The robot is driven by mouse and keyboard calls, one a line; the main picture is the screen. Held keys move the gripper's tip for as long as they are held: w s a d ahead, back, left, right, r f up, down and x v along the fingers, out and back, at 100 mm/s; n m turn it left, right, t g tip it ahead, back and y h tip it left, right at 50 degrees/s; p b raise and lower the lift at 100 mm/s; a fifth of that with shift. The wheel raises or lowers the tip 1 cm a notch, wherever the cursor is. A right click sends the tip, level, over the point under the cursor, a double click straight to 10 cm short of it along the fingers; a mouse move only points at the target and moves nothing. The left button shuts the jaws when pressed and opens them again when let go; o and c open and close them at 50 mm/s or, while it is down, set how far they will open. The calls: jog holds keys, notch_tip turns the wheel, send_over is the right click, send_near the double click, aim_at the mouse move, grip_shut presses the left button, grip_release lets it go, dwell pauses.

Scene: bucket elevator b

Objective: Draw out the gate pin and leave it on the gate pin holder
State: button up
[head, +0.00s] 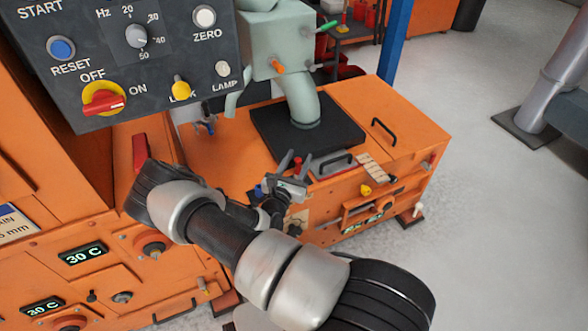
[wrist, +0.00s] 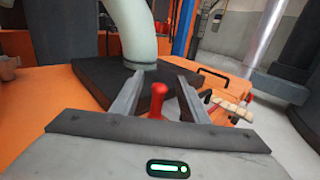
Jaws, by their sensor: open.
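My gripper (head: 296,163) is open above the front part of the orange cabinet top; its two grey fingers also show in the wrist view (wrist: 158,85). A red upright knob with a rounded top (wrist: 157,98) stands between the fingers in the wrist view, with gaps on both sides. It also shows as a small red tip at the gripper in the head view (head: 297,168). It looks like the gate pin's handle, but its lower part is hidden by my gripper. I cannot tell for sure which part is the gate pin holder.
A pale green pipe (head: 302,100) goes down into a black plate (head: 305,135) behind my gripper. A black handle (head: 384,131) and a pale slatted piece (head: 372,167) lie to the right. The dark control panel (head: 120,60) hangs at upper left.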

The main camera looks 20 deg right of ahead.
jog(key=shift+w+d, duration=0.1)
jog(key=shift+d, duration=0.05)
jog(key=shift+c, duration=0.2)
grip_shut()
jog(key=shift+r+p, duration=0.7)
jog(key=shift+p, duration=0.05)
dwell(0.3)
jog(key=shift+r+p, duration=2.45)
jog(key=shift+r, duration=0.25)
notch_tip(320, 180, up, 4)
jog(key=p, duration=0.3)
jog(key=shift+p, duration=0.35)
